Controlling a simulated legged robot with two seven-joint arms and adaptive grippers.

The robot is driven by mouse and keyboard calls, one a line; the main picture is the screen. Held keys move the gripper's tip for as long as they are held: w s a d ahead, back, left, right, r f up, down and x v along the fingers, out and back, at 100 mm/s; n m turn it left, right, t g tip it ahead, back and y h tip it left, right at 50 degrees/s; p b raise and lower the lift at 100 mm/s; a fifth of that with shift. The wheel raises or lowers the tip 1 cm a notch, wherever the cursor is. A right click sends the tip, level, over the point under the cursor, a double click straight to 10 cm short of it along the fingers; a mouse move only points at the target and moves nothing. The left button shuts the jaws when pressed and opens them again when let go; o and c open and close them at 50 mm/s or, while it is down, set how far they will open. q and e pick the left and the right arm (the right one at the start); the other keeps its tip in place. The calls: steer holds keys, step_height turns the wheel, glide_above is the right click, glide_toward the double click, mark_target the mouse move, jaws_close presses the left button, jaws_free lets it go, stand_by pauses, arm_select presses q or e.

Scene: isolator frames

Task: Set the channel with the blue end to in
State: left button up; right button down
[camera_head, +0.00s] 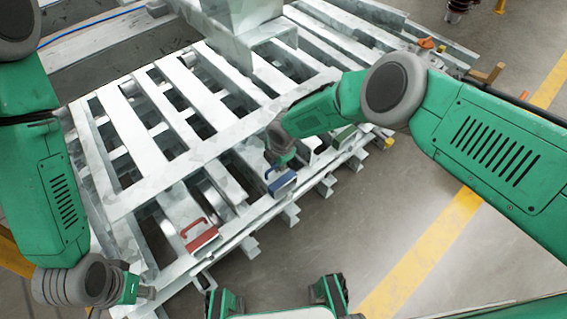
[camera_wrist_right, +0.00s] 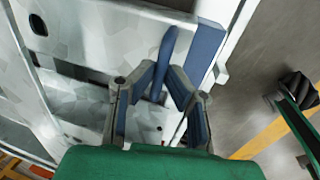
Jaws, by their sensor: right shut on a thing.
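The channel's blue end (camera_head: 283,184) is at the near right edge of the pale metal frame, between a red end and a green end. A blue handle (camera_wrist_right: 166,52) stands beside the blue end face (camera_wrist_right: 206,48) in the right wrist view. My right gripper (camera_head: 274,166) reaches down to this blue end. In the wrist view its fingers (camera_wrist_right: 160,92) are closed around the lower part of the blue handle. My left gripper (camera_head: 146,292) is low at the left, apart from the blue end; its finger opening is too small to make out.
A red end with a red handle (camera_head: 200,234) is on the frame to the left. A green end (camera_head: 344,134) and a yellow end (camera_head: 388,143) are to the right. Metal stubs jut from the frame's near edge. The grey floor (camera_head: 330,240) beyond is clear.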

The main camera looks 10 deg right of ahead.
steer(key=shift+w+r, duration=0.2)
steer(key=shift+w, duration=0.2)
steer(key=c, duration=1.7)
jaws_free()
steer(key=shift+a, duration=0.3)
steer(key=shift+c, duration=0.2)
steer(key=shift+o, duration=0.7)
steer(key=shift+a+f, duration=0.1)
steer(key=shift+a, duration=0.05)
steer(key=shift+s+d, duration=0.15)
steer(key=shift+d, duration=0.3)
steer(key=shift+r, duration=0.2)
arm_select(q)
steer(key=shift+a+f, duration=0.2)
steer(key=shift+a, duration=0.25)
arm_select(e)
steer(key=a+v, duration=0.1)
steer(key=v, duration=1)
steer(key=shift+d+r, duration=0.2)
